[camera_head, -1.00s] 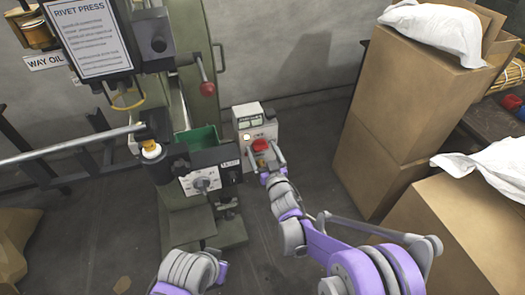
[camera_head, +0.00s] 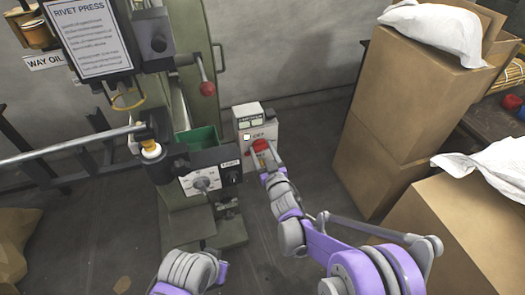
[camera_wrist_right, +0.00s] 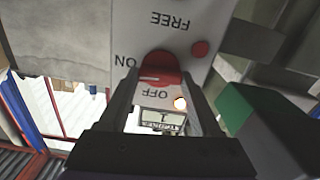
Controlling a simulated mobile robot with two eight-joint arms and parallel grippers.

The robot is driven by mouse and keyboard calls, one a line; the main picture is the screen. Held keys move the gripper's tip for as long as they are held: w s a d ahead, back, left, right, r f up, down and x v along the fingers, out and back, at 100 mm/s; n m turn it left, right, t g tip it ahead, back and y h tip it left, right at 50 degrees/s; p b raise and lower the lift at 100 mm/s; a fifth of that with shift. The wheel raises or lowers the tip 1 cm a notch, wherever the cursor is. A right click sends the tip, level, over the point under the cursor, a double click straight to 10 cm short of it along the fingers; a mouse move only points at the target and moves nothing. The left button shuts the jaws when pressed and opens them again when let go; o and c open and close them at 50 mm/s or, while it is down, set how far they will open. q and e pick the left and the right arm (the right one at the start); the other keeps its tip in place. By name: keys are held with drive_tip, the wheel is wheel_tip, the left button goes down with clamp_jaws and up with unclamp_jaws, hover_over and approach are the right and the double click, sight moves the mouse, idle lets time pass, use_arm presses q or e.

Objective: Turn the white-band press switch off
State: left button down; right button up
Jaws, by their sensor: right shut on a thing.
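A pale control box (camera_head: 255,122) with a red rotary switch knob (camera_head: 260,145) stands beside the green rivet press (camera_head: 196,215). My right gripper (camera_head: 263,152) is at the box front, shut on the red knob. The knob also shows in the right wrist view (camera_wrist_right: 160,69), between the ON and OFF labels, with a pale mark on its lower left edge. The gripper's fingers (camera_wrist_right: 162,90) reach to both sides of it. A small lamp (camera_wrist_right: 180,103) glows near OFF. My left gripper is not visible; only part of its arm shows.
Stacked cardboard boxes (camera_head: 395,115) stand right of my right arm, with another box (camera_head: 450,235) nearer. A red-ball lever (camera_head: 208,88) and a metal bar (camera_head: 70,145) are on the left. Bare floor lies between the press and boxes.

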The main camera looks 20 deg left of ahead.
drive_tip(key=n, duration=0.4)
drive_tip(key=n+p, duration=0.1)
drive_tip(key=n, duration=0.3)
drive_tip(key=shift+a, duration=0.1)
drive_tip(key=n+p, duration=0.1)
drive_tip(key=n, duration=0.3)
drive_tip(key=shift+s, duration=0.1)
drive_tip(key=n, duration=0.2)
drive_tip(key=n+p, duration=0.1)
drive_tip(key=n, duration=0.1)
drive_tip(key=shift+f+n, duration=0.2)
drive_tip(key=shift+n, duration=0.1)
drive_tip(key=o, duration=1.4)
drive_tip(key=v, duration=1)
drive_tip(key=shift+s+d, duration=0.25)
drive_tip(key=shift+s, duration=0.1)
